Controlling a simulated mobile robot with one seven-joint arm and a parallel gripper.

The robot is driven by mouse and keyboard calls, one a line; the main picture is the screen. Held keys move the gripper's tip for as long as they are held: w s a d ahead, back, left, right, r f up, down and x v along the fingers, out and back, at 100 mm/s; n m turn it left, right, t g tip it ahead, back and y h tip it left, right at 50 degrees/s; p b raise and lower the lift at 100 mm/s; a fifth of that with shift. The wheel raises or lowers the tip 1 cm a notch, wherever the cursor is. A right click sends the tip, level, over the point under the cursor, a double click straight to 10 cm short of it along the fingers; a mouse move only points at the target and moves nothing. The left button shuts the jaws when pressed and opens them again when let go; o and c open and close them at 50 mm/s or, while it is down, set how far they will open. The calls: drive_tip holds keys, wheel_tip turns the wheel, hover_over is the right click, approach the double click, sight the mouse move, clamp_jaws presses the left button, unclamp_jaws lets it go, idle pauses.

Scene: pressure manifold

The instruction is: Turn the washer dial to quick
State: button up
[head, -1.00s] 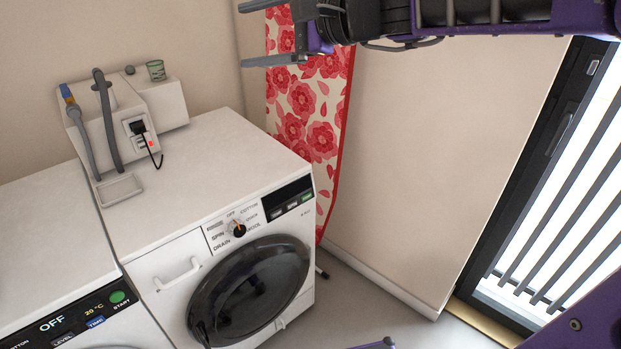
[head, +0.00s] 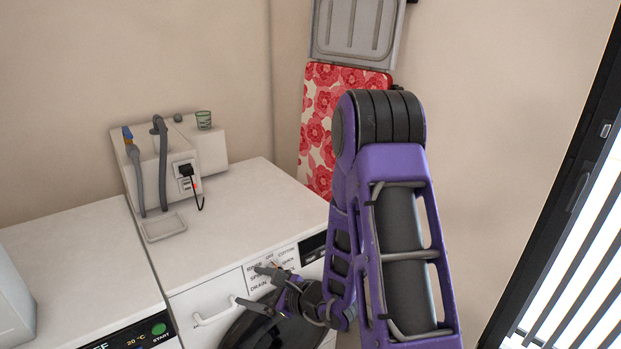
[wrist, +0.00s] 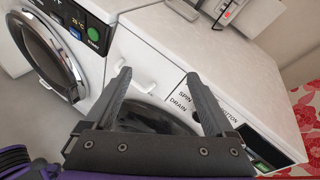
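The washer (head: 215,262) with the round dark door (head: 250,328) stands at the lower middle of the head view. Its white dial panel (head: 258,287) carries printed words such as DRAIN, SPIN and COTTON; it also shows in the wrist view (wrist: 181,101). The dial is mostly covered by my gripper in the head view and by the right finger in the wrist view, so its setting cannot be read. My gripper (head: 249,285) is open and empty in front of the panel and door; its fingers spread wide in the wrist view (wrist: 158,74). Contact with the dial cannot be told.
A white drawer handle (head: 214,316) sits left of the panel. A second machine with a START button (head: 159,329) stands to the left. A grey-white box with hoses (head: 148,175) is on top. A red floral ironing board (head: 318,130) leans behind my arm.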

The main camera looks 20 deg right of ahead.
drive_tip(key=s+d+f+m+t+h, duration=0.1)
drive_tip(key=d+f+m+h, duration=0.15)
drive_tip(key=d, duration=0.45)
drive_tip(key=s+d+f+m+t+h, duration=0.1)
drive_tip(key=d+f+m+h, duration=0.15)
drive_tip(key=d, duration=0.35)
drive_tip(key=shift+m+y, duration=0.3)
drive_tip(key=shift+y, duration=0.2)
drive_tip(key=x, duration=1.7)
drive_tip(key=shift+w+d+r, duration=0.1)
drive_tip(key=shift+w+d, duration=0.15)
drive_tip(key=shift+w, duration=0.15)
drive_tip(key=c, duration=1.4)
